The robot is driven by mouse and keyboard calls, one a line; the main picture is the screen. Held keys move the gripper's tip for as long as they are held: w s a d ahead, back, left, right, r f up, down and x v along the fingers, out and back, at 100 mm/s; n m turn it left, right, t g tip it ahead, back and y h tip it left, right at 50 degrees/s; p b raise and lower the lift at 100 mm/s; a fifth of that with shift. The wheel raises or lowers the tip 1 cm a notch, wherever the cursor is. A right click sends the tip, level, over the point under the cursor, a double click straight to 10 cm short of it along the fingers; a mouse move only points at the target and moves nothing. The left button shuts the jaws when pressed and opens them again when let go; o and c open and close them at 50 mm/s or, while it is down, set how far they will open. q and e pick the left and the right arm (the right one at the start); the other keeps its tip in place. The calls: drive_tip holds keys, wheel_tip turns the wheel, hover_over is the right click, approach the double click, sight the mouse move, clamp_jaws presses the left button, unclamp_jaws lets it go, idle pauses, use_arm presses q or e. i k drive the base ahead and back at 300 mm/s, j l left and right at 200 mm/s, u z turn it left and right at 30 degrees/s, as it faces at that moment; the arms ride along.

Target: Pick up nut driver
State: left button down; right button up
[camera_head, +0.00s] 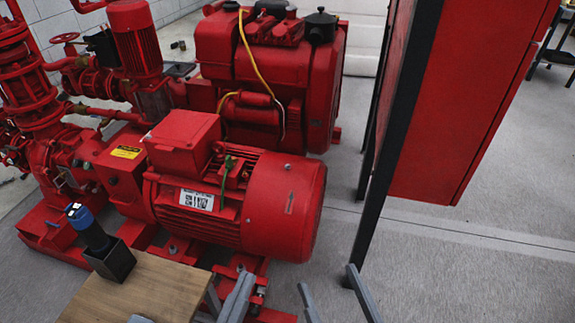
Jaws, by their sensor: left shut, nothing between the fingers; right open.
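The nut driver, with a blue top and black handle (84,222), stands upright in a black square holder (110,262). The holder sits on the wooden tabletop (150,290) at the lower left. The driver's lower part is hidden in the holder. My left gripper (240,280) is at the bottom edge, right of the tabletop, shut and empty, apart from the driver. My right gripper (327,277) is at the bottom centre, farther right, with its two grey fingers spread and nothing between them.
A large red pump set with a motor (255,205) stands just behind the table and grippers. A red cabinet (470,100) on black legs stands at the right. Grey floor (460,270) is open at the lower right.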

sight(85, 225)
drive_tip(key=u, duration=1.4)
drive_tip(key=k+j+z, duration=0.1)
drive_tip(key=j, duration=0.2)
drive_tip(key=k+j, duration=0.1)
drive_tip(key=j, duration=0.2)
drive_tip(key=k+j+z, duration=0.15)
drive_tip(key=j, duration=0.15)
drive_tip(key=j+z, duration=0.25)
drive_tip(key=j, duration=0.65)
drive_tip(key=i+j+z, duration=0.25)
drive_tip(key=i+j, duration=0.2)
drive_tip(key=j, duration=0.15)
